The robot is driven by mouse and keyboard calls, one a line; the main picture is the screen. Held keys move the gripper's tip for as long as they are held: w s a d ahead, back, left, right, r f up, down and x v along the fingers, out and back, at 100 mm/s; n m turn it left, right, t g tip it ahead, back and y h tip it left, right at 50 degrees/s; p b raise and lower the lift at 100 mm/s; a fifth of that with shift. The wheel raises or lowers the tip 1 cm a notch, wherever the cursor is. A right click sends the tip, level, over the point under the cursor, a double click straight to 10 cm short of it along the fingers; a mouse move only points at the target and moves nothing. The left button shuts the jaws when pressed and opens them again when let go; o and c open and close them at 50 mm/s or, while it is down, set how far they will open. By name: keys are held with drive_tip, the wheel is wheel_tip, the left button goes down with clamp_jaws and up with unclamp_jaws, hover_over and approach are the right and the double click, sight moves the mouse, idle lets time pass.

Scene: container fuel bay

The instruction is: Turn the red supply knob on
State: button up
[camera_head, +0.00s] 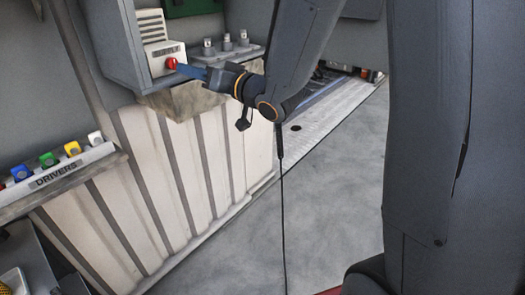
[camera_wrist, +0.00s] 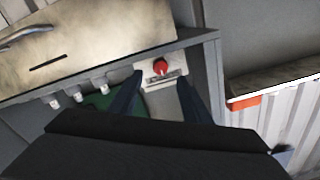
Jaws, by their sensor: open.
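The red supply knob (camera_head: 171,63) sits on the front of a light panel (camera_head: 164,50) inside a grey housing. It also shows in the wrist view (camera_wrist: 160,67), a little beyond the fingertips and roughly centred between them. My gripper (camera_head: 183,70) reaches in from the right, with its blue fingers close to the knob. In the wrist view my gripper (camera_wrist: 158,80) is open, one dark finger on each side of the knob. I cannot tell whether either finger touches it.
Several small capped fittings (camera_head: 226,43) stand on a shelf right of the housing. A grey housing wall (camera_head: 112,45) borders the panel on the left. A rack marked DRIVERS (camera_head: 58,176) with coloured handles is at lower left. The grey floor (camera_head: 330,200) is mostly clear.

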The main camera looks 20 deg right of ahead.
sight(174, 65)
drive_tip(key=p+x, duration=0.2)
drive_tip(key=x, duration=0.5)
drive_tip(key=shift+w+a, duration=0.2)
drive_tip(key=shift+a, duration=0.05)
drive_tip(key=n, duration=0.2)
drive_tip(key=shift+d+n+b, duration=0.1)
drive_tip(key=shift+n+b, duration=0.25)
drive_tip(key=shift+n, duration=0.05)
drive_tip(key=n, duration=0.4)
drive_tip(key=shift+b, duration=0.3)
drive_tip(key=b+v, duration=0.2)
drive_tip(key=v, duration=0.6)
drive_tip(key=d+f+m+g+h, duration=0.3)
drive_tip(key=d+f+h, duration=0.45)
drive_tip(key=f, duration=0.35)
drive_tip(key=s+d+f+m+g+h, duration=0.3)
drive_tip(key=s+d+f, duration=0.3)
drive_tip(key=s+f, duration=0.2)
drive_tip(key=shift+s+d+f+g+b, duration=0.2)
drive_tip(key=shift+s+d+g+b, duration=0.2)
drive_tip(key=shift+s+g, duration=0.2)
